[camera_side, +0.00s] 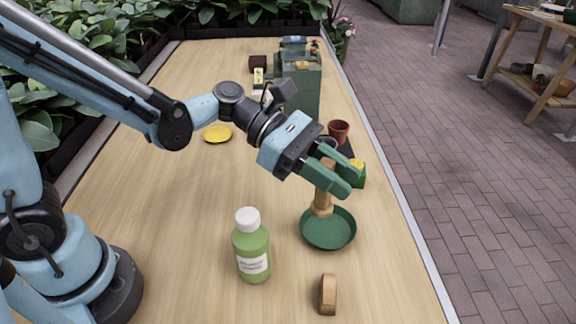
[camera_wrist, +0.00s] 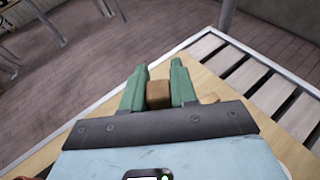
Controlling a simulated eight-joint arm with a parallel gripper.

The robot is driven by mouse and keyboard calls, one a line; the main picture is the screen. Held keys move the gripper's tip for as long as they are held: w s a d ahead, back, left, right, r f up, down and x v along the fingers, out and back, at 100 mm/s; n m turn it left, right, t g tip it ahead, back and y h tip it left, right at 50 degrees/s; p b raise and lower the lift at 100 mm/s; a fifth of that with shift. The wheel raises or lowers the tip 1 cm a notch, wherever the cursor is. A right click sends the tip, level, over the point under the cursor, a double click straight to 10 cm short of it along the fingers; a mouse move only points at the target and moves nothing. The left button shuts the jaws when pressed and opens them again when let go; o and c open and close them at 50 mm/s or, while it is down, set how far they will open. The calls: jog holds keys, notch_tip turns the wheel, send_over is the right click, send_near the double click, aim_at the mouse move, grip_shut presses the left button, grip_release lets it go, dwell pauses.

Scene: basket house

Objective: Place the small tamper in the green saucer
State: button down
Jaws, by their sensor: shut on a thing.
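My gripper (camera_side: 337,174) is shut on the small wooden tamper (camera_side: 322,203), holding it by its upper part. The tamper is near upright, with its wider foot at the far inner side of the green saucer (camera_side: 330,232). I cannot tell whether the foot touches the saucer. In the wrist view, my gripper (camera_wrist: 158,88) has its two green fingers on either side of the brown tamper end (camera_wrist: 159,95). The saucer is not clearly seen in the wrist view.
A green bottle with a white cap (camera_side: 251,250) stands left of the saucer. A wooden block (camera_side: 327,294) is in front of it. A yellow saucer (camera_side: 217,134) lies at left; the table between is clear.

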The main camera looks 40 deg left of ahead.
jog(key=s+d+m+g, duration=0.2)
jog(key=s+d+g, duration=0.1)
jog(key=s+d, duration=0.2)
jog(key=shift+w+a+f, duration=1)
jog(key=shift+w+f, duration=0.55)
jog(key=shift+f, duration=0.25)
jog(key=shift+w+a+f, duration=1.05)
jog(key=shift+w+f, duration=0.55)
jog(key=shift+f, duration=0.25)
jog(key=shift+w+a+f, duration=1)
jog(key=shift+w+f, duration=0.55)
jog(key=shift+f, duration=0.25)
jog(key=c, duration=0.9)
grip_release()
jog(key=shift+f, duration=0.1)
